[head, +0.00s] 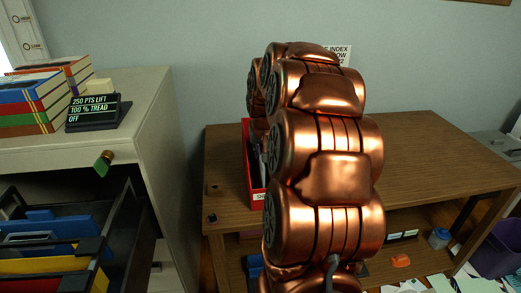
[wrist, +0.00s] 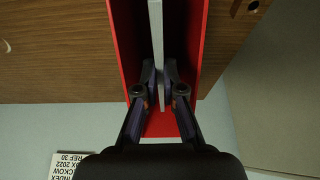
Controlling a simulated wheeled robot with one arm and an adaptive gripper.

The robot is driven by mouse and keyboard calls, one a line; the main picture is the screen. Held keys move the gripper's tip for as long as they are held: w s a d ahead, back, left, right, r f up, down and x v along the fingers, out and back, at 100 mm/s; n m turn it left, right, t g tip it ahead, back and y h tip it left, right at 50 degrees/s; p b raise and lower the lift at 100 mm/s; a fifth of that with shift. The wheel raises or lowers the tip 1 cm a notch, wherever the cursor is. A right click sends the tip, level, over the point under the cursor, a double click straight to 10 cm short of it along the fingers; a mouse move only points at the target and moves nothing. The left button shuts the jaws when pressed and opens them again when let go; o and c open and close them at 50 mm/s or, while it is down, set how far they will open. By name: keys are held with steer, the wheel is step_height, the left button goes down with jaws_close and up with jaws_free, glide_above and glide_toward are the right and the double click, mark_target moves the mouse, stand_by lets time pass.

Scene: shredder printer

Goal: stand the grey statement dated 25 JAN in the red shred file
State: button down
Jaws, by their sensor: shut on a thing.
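The red shred file (head: 246,165) stands on the wooden desk, mostly hidden behind my copper arm in the head view; part of its white label shows. In the wrist view its red walls (wrist: 193,60) rise on both sides of my gripper (wrist: 160,78). My gripper is shut on a thin grey sheet, the grey statement (wrist: 156,35), seen edge-on between the two walls. Its date cannot be read from here. I cannot tell whether its lower edge touches the file's bottom.
The wooden desk (head: 430,160) is clear to the right of my arm. At the left a cabinet has an open drawer (head: 60,245) of coloured folders, with books (head: 40,100) and a black sign (head: 95,112) on top. A wall notice (wrist: 68,165) shows low in the wrist view.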

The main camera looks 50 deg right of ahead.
steer(key=c, duration=1.2)
jaws_free()
steer(key=shift+r, duration=0.15)
steer(key=shift+r+p, duration=1)
steer(key=shift+r, duration=2.8)
